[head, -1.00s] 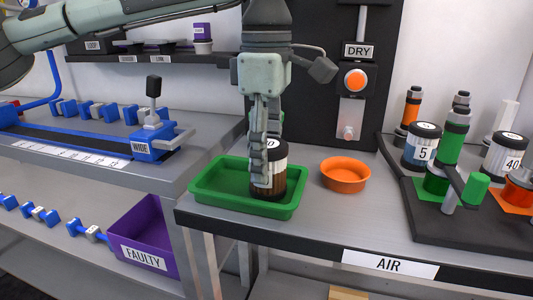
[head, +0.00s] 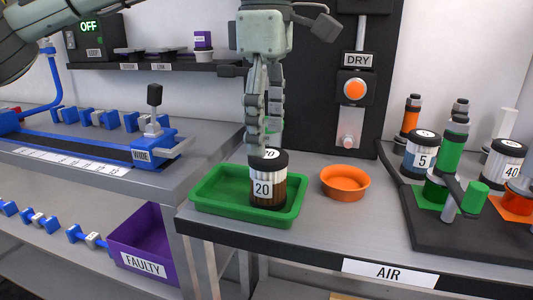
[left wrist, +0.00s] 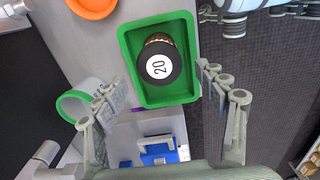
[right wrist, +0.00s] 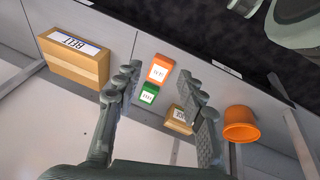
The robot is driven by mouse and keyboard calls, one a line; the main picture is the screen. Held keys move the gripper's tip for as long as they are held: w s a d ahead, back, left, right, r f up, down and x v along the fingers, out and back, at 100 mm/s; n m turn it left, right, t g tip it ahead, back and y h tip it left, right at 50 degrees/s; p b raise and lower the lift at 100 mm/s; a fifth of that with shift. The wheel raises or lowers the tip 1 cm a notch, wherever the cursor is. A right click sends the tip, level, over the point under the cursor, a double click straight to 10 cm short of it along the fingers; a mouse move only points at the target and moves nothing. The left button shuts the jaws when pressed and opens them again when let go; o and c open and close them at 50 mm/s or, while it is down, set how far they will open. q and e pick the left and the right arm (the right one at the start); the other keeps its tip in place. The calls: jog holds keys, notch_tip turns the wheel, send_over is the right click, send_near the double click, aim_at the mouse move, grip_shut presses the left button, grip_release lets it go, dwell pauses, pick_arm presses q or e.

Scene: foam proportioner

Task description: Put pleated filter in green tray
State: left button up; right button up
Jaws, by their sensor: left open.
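The pleated filter (head: 268,187), a brown pleated cylinder with a black cap and a label reading 20, stands upright inside the green tray (head: 206,202). In the left wrist view the filter's cap (left wrist: 160,64) faces me within the green tray (left wrist: 127,50). My left gripper (head: 264,140) is above the filter. Its fingers are spread apart with nothing between them in the left wrist view (left wrist: 162,85). My right gripper (right wrist: 160,82) is open and empty, with small boxes below it in the right wrist view.
An orange bowl (head: 345,184) sits right of the tray. A black rack with several cylinders (head: 420,152) stands further right. A purple FAULTY bin (head: 146,243) is at lower left. The right wrist view shows a cardboard box (right wrist: 75,58) and an orange container (right wrist: 240,125).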

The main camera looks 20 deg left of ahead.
pick_arm(q)
notch_tip(320, 180, up, 5)
jog(key=shift+r, duration=0.6)
pick_arm(e)
jog(key=shift+f, duration=1)
jog(key=shift+w+r, duration=0.15)
jog(key=shift+r, duration=0.05)
jog(key=shift+f, duration=0.1)
